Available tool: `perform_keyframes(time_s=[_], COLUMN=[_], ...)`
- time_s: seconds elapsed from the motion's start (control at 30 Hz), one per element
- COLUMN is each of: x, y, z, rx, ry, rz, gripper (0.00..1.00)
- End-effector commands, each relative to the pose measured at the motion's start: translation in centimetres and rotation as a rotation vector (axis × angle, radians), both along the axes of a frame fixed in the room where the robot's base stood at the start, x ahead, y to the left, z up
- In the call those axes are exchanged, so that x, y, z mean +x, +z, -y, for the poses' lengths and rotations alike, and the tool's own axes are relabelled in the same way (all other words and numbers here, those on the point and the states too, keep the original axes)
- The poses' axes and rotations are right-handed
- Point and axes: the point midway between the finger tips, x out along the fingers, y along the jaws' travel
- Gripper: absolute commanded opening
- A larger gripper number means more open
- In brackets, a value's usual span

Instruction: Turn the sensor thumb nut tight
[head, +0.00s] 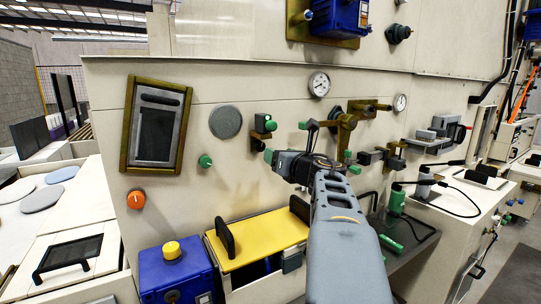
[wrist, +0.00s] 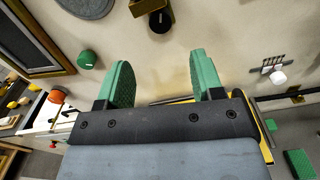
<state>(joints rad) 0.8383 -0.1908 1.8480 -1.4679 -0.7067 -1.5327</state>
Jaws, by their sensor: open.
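A small brass bracket (head: 261,122) stands out from the cream panel, with a green-tipped part on it and a dark round knob (head: 257,144) below. This knob seems to be the sensor thumb nut, but no label confirms it. In the wrist view the dark knob (wrist: 160,21) sits at the top, under the brass bracket (wrist: 151,5), with a small pale mark on its face. My gripper (head: 286,142) is open and empty, just right of the knob. In the wrist view its green fingers (wrist: 160,70) stand wide apart below the knob, not touching it.
A green knob (head: 205,160) and a grey disc (head: 225,122) are on the panel to the left. Gauges (head: 319,84) and a larger brass bracket (head: 345,125) are to the right. A yellow-topped bin (head: 262,238) and a blue box (head: 175,272) stand below.

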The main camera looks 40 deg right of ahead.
Motion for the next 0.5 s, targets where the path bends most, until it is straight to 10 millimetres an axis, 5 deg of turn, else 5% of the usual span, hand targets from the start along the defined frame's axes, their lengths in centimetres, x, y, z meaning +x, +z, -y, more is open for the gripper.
perform_keyframes(time_s=[0.2, 0.5], x=[-2.8, -3.9], y=[-0.1, -0.1], z=[-0.3, -0.6], rx=[-0.001, 0.000], ry=[-0.002, 0.000], rz=[0.001, -0.001], gripper=[0.61, 0.61])
